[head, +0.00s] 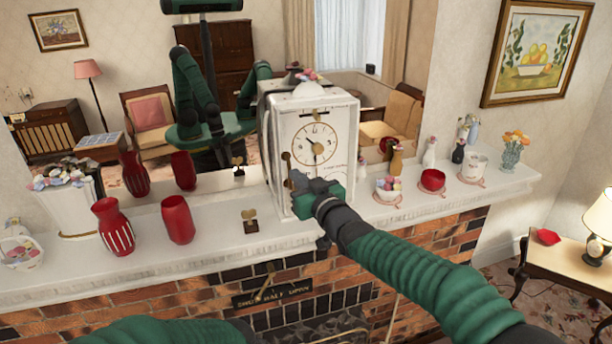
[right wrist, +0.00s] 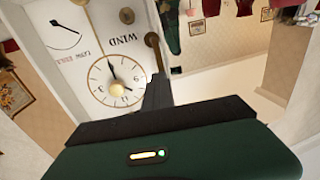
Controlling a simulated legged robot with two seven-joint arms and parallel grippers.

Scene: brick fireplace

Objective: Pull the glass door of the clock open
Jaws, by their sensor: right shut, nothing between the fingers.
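The white box-shaped clock (head: 325,115) stands upright on the mantel, with a round cream dial. In the right wrist view the clock face (right wrist: 105,45) is upside down, with "WIND" lettering and a smaller dial. A brass knob-like piece (right wrist: 151,40) sits by the face's edge; it also shows on the left of the front in the head view (head: 286,157). My right gripper (head: 297,178) is shut and empty at the lower left of the clock's front, close to the brass piece; I cannot tell if they touch. The glass itself is hard to make out. My left gripper is out of view.
Red vases (head: 113,226) and a small brass heart ornament (head: 250,217) stand left of the clock on the white mantel (head: 215,240). Cups, small bottles and a flower vase (head: 511,155) stand to the right. A mirror behind reflects the room and me.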

